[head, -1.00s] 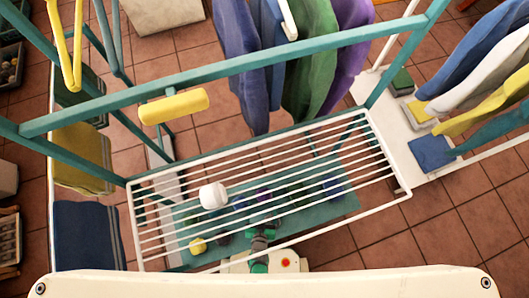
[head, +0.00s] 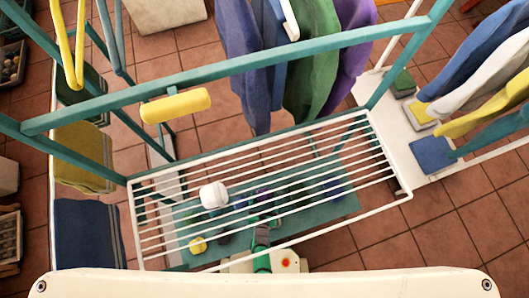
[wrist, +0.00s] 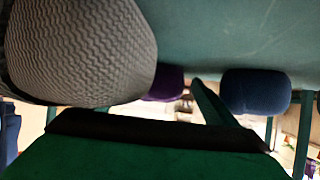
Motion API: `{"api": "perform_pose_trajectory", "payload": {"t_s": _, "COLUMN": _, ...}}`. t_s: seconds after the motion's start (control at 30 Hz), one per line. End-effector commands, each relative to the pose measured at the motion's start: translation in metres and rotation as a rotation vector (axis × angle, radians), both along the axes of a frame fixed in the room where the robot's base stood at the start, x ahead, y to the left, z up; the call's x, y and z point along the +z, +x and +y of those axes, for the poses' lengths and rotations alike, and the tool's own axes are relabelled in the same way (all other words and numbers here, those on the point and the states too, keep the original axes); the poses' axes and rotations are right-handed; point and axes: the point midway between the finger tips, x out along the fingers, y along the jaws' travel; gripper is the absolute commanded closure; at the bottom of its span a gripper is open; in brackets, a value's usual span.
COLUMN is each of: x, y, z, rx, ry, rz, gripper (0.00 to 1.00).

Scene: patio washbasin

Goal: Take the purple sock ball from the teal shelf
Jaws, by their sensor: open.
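The purple sock ball (head: 263,194) lies among several others on the teal shelf (head: 338,209), seen through the white wire rack above. In the wrist view the purple sock ball (wrist: 165,84) is partly hidden behind a large grey patterned ball (wrist: 80,50). The teal shelf surface (wrist: 230,35) fills the top of that view. My gripper (head: 264,218) is under the wire rack at the shelf's near side, partly hidden by the bars. A green finger with a dark edge (wrist: 150,135) fills the bottom of the wrist view. The gripper is open and apart from the purple ball.
A navy ball (wrist: 255,92) sits to the right in the wrist view, beyond a teal bar. A yellow ball (head: 198,244) lies on the shelf's left part. The white wire rack (head: 380,150) covers the shelf from above, with a white ball (head: 213,195) on it.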

Motion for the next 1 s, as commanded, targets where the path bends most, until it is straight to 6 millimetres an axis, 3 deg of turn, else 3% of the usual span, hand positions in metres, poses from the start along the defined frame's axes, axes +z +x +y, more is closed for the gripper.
{"api": "perform_pose_trajectory", "payload": {"t_s": 0.1, "x": 0.0, "y": 0.0, "z": 0.0, "rx": 0.0, "ry": 0.0, "rz": 0.0, "gripper": 0.17}}
{"api": "perform_pose_trajectory", "payload": {"t_s": 0.3, "x": 0.0, "y": 0.0, "z": 0.0, "rx": 0.0, "ry": 0.0, "rz": 0.0, "gripper": 0.61}}
{"api": "perform_pose_trajectory", "payload": {"t_s": 0.77, "x": 0.003, "y": 0.0, "z": 0.0, "rx": -0.001, "ry": 0.0, "rz": 0.0, "gripper": 0.61}}
{"api": "perform_pose_trajectory", "payload": {"t_s": 1.0, "x": 0.017, "y": -0.001, "z": -0.001, "rx": -0.003, "ry": 0.001, "rz": -0.002, "gripper": 0.61}}
